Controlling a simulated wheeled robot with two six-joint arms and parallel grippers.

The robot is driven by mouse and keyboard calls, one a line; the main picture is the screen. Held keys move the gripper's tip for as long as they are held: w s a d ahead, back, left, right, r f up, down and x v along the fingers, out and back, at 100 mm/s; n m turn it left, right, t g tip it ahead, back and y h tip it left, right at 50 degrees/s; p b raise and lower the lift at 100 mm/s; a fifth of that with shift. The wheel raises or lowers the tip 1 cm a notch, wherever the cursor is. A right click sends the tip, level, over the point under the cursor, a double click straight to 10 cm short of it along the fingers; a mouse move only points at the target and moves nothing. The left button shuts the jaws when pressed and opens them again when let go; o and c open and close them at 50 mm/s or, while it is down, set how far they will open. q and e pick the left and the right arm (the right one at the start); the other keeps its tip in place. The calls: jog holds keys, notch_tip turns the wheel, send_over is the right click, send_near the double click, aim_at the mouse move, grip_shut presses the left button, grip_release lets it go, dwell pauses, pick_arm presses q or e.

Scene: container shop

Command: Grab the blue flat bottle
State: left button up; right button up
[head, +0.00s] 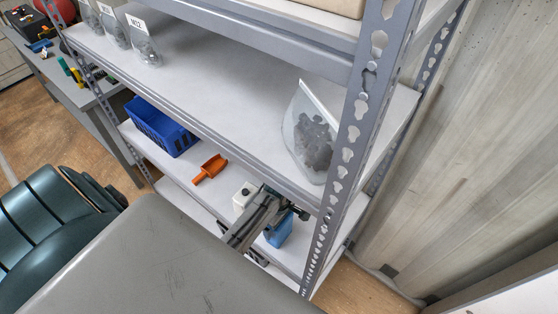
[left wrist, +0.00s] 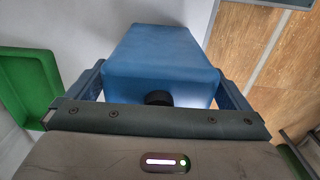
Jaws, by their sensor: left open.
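The blue flat bottle (head: 281,232) is on a lower shelf at the right end of the rack, partly hidden by my left gripper (head: 286,208). In the left wrist view the blue flat bottle (left wrist: 162,52) fills the space between the two fingers, its black cap (left wrist: 158,98) facing the palm. My left gripper (left wrist: 161,80) is open, with one finger on each side of the bottle. I cannot tell whether the fingers touch it. My right gripper is not in view.
On the same shelf are a white bottle (head: 243,197), an orange scoop (head: 210,168) and a blue crate (head: 160,127). A rack upright (head: 345,160) stands close on the right. A shelf (head: 225,75) overhangs, holding a bag of dark parts (head: 313,140). A green bin (left wrist: 28,85) shows at left.

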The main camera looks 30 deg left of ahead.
pick_arm(q)
jog(key=shift+w, duration=0.1)
jog(key=c, duration=1.1)
